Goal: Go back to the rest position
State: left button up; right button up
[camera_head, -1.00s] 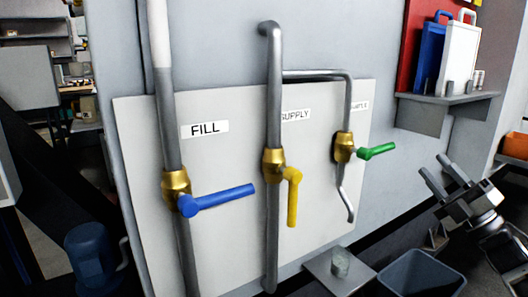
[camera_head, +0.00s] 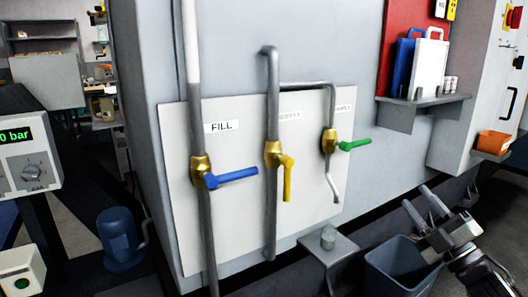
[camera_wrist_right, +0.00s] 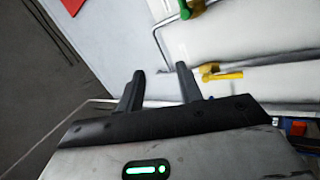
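My right gripper (camera_head: 426,208) is at the lower right of the head view, open and empty, with its two fingers apart. It stands clear of the valve panel (camera_head: 240,230). In the right wrist view its fingers (camera_wrist_right: 160,85) are also apart with nothing between them. The panel carries a blue handle (camera_head: 232,178) and a green handle (camera_head: 356,144), both lying sideways, and a yellow handle (camera_head: 288,180) hanging down. The yellow handle (camera_wrist_right: 222,76) and green handle (camera_wrist_right: 192,9) also show in the right wrist view. My left gripper is not in view.
A small shelf (camera_head: 425,108) holds blue and white boards on the right. A gauge box (camera_head: 28,150), a blue motor (camera_head: 120,240) and a green-button box (camera_head: 20,272) stand at left.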

jog(key=s+a+f+m+g+h+p, duration=0.2)
jog(key=s+a+f+m+h, duration=0.15)
jog(key=f+m, duration=0.2)
jog(key=s+a+f+m+g+h+p, duration=0.1)
jog(key=s+a+f+m+h+p, duration=0.1)
jog(key=s+a+f+m, duration=0.4)
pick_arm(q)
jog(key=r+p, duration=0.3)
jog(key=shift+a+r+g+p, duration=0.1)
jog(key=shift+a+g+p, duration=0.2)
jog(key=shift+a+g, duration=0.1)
pick_arm(e)
jog(key=s+a+f+m+g, duration=0.3)
jog(key=s+a+f+g, duration=0.1)
jog(key=s, duration=0.4)
jog(key=s+a+f+m+g+h, duration=0.1)
jog(key=s+a+f+m+g, duration=0.2)
jog(key=s, duration=0.6)
jog(key=shift+s+a+f+g, duration=0.35)
jog(key=shift+a+f, duration=0.25)
jog(key=shift+a, duration=0.5)
